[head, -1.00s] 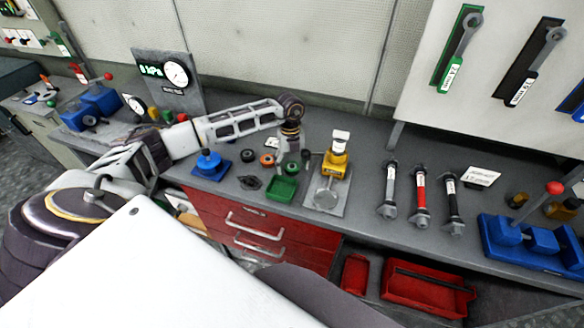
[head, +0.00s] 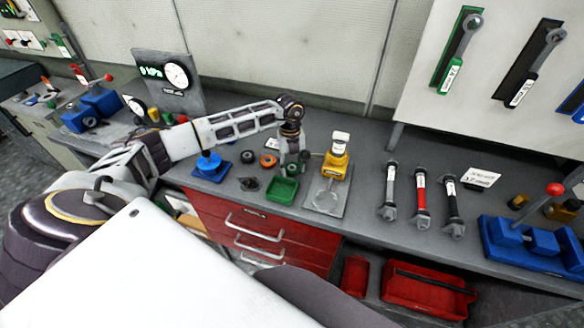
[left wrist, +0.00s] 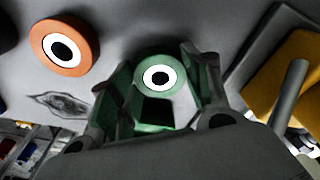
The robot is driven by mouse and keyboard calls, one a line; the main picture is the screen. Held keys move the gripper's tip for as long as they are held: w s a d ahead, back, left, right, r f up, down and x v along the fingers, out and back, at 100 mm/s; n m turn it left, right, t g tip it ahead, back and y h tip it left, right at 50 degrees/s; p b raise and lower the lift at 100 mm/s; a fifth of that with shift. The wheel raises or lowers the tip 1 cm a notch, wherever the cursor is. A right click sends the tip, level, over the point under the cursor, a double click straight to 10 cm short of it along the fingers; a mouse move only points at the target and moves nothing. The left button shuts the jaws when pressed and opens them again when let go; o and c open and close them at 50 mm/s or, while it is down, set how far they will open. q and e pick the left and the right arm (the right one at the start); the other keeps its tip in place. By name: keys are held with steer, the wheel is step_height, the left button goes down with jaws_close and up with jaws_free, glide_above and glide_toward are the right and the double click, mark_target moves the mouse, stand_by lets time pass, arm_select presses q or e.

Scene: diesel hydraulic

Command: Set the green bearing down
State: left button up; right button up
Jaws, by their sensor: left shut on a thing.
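The green bearing (left wrist: 157,60) is a ring with a white inner face and dark centre. In the left wrist view it sits between the two fingers of my left gripper (left wrist: 158,85), which is shut on it. In the head view my left gripper (head: 292,160) points down just behind the green tray (head: 270,197), low over the bench. The bearing is small and partly hidden by the fingers there. I cannot tell whether it touches the bench. My right gripper is not in view.
An orange bearing (head: 268,161) and a black one (head: 247,156) lie left of the gripper. A yellow press (head: 337,166) stands close on its right. A blue fixture (head: 211,170) stands further left. Grey bench shows around the tray.

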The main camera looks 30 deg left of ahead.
mark_target(292, 167)
arm_select(q)
steer(key=shift+r, duration=0.1)
steer(key=shift+r, duration=0.8)
step_height(292, 167, up, 16)
steer(key=b, duration=0.2)
steer(key=shift+r+b, duration=0.15)
steer(key=shift+b, duration=0.15)
stand_by(0.3)
